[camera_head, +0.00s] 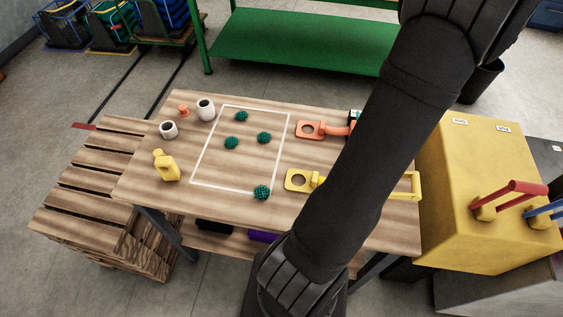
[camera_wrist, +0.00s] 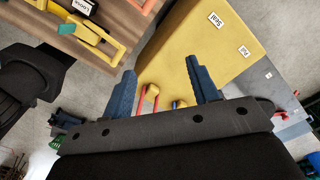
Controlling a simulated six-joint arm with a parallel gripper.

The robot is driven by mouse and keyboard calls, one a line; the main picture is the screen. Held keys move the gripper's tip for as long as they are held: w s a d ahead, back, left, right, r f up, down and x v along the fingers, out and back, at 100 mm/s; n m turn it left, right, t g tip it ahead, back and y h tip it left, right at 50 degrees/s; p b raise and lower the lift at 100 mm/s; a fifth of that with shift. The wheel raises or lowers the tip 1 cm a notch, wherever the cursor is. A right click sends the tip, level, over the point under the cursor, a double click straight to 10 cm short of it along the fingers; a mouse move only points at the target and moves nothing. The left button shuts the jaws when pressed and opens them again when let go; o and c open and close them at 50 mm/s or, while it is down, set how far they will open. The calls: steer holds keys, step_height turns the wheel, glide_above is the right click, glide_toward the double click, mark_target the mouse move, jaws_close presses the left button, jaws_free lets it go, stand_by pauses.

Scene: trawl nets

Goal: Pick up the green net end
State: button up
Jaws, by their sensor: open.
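Several small dark green knobbly balls lie apart on the wooden table, in or at the edge of a white outline: one at the back (camera_head: 241,116), one on the left (camera_head: 231,142), one on the right (camera_head: 264,137) and one at the front edge (camera_head: 262,192). A teal-green piece (camera_wrist: 67,29) shows at the table's end in the wrist view. I cannot tell which of these is the green net end. My gripper (camera_wrist: 160,65) is open and empty, its two blue fingers apart, facing the yellow box. It is outside the head view.
A yellow box (camera_head: 440,190) with red and blue handles stands right of the table.

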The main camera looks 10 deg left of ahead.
steer(key=s+a+f+n, duration=0.1)
steer(key=a+f+n, duration=0.15)
steer(key=a, duration=1.25)
steer(key=s+a+f+n, duration=0.15)
steer(key=a+f, duration=0.25)
steer(key=a, duration=1)
steer(key=n+h, duration=0.1)
steer(key=n, duration=0.5)
glide_above(262, 191)
steer(key=a, duration=0.1)
steer(key=f, duration=2.1)
steer(key=shift+w+f, duration=0.25)
steer(key=shift+f, duration=0.05)
steer(key=shift+s+d+f, duration=0.1)
steer(key=shift+s+f, duration=0.05)
steer(key=shift+f, duration=0.8)
steer(key=shift+s+d+f, duration=0.1)
steer(key=shift+s+f, duration=0.05)
steer(key=shift+f, duration=0.75)
steer(key=shift+d+f, duration=0.1)
steer(key=shift+f, duration=0.65)
steer(key=shift+c, duration=0.2)
steer(key=c, duration=1)
